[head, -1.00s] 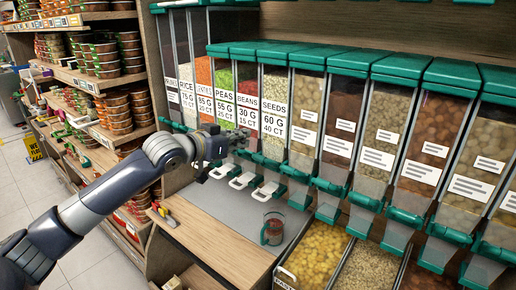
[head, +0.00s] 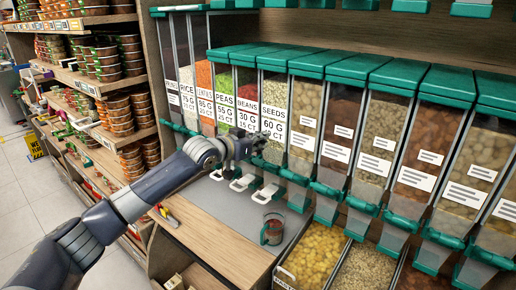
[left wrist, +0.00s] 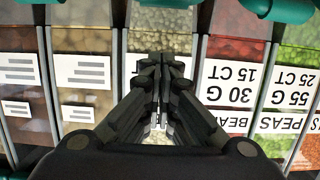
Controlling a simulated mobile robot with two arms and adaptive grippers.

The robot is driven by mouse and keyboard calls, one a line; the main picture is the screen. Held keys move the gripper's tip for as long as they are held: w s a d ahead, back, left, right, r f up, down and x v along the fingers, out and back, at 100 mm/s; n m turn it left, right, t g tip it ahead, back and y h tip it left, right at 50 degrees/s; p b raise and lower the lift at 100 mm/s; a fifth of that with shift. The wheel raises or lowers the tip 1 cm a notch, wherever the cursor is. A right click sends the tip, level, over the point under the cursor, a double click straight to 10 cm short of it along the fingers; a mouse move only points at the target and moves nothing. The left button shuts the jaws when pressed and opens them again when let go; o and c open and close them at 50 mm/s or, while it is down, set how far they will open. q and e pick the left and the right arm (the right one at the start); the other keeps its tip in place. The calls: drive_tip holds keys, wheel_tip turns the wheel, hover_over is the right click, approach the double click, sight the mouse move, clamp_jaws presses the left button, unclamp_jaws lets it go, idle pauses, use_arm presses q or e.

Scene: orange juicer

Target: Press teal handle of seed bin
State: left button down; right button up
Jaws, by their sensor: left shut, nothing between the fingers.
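The seed bin (head: 275,88) is a clear bin with a white SEEDS label (head: 273,117) in the head view. Its teal handle (head: 262,163) is low on its front, partly hidden by my gripper. My left gripper (head: 258,143) is shut and empty, in front of the seed bin's lower part, just above the handle. In the left wrist view, which shows the labels upside down, the shut fingers (left wrist: 161,62) lie over the seed bin, and a teal part (left wrist: 166,3) shows at the top edge. Contact cannot be told. My right gripper is not in view.
A glass with a teal handle (head: 272,230) stands on the grey counter below the bins. White spout trays (head: 267,194) stick out beneath. Open bins of nuts and seeds (head: 312,255) are at the front right. Shelves of stacked tubs (head: 120,112) stand at left.

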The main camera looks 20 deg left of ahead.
sight(258, 162)
use_arm(q)
drive_tip(key=shift+s+f+p, duration=0.2)
drive_tip(key=shift+f+p, duration=0.55)
drive_tip(key=shift+f, duration=0.45)
drive_tip(key=shift+s+a+f, duration=0.2)
drive_tip(key=shift+s+f, duration=0.25)
drive_tip(key=shift+f, duration=0.15)
drive_tip(key=shift+f, duration=0.1)
drive_tip(key=shift+s+a+f+t+b, duration=0.1)
drive_tip(key=shift+s+f+t+b, duration=0.1)
drive_tip(key=shift+t+b, duration=0.35)
